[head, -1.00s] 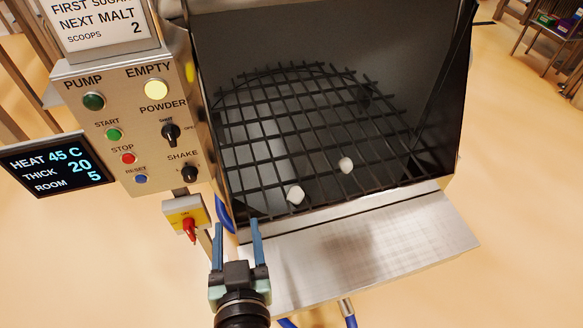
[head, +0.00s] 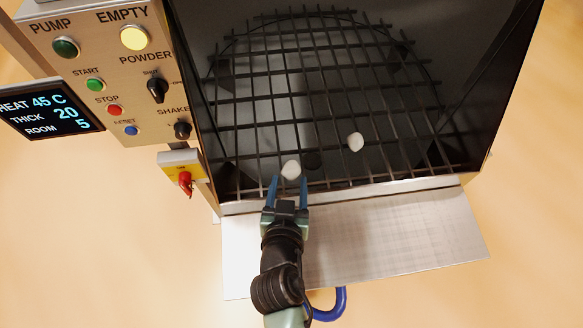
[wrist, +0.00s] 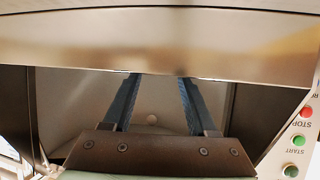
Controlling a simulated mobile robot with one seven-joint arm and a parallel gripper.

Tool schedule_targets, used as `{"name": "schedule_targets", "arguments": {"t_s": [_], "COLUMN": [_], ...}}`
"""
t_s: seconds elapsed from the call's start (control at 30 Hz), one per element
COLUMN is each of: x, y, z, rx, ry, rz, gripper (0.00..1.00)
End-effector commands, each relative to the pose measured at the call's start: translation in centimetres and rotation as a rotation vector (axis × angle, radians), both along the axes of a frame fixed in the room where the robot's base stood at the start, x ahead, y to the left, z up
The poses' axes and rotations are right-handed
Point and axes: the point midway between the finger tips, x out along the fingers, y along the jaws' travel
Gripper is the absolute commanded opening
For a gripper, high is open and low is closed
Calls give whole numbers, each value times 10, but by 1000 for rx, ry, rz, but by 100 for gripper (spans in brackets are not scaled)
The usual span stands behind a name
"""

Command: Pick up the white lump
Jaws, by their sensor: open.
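Two white lumps lie on the dark grid in the hopper. The nearer white lump (head: 291,170) is close to the front edge; the other white lump (head: 355,142) is farther back and to the right. My gripper (head: 289,180) is open, its two blue fingers pointing into the hopper. In the head view the nearer lump shows at the fingertips, between their lines; I cannot tell the height gap.
The grid (head: 300,98) has dark side walls around it. A metal shelf (head: 400,235) juts out in front, below my arm. At the left are a control panel (head: 100,70), a red switch (head: 185,180) and a display (head: 45,110). A blue hose (head: 335,305) hangs below.

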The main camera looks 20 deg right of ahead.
Motion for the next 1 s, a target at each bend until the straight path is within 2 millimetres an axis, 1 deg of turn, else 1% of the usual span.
{"name": "schedule_targets", "arguments": {"t_s": [0.23,0.4,0.53,0.83,0.87,1.0], "x": [14,35,45,48,48,48], "y": [-7,-17,-23,-25,-25,-25], "z": [-7,-18,-24,-26,-26,-26], "rx": [-1,-1,0,0,0,0], "ry": [0,-2,-1,0,0,0], "rz": [0,1,0,1,1,0], "gripper": [58,58,58,58,55,29]}}
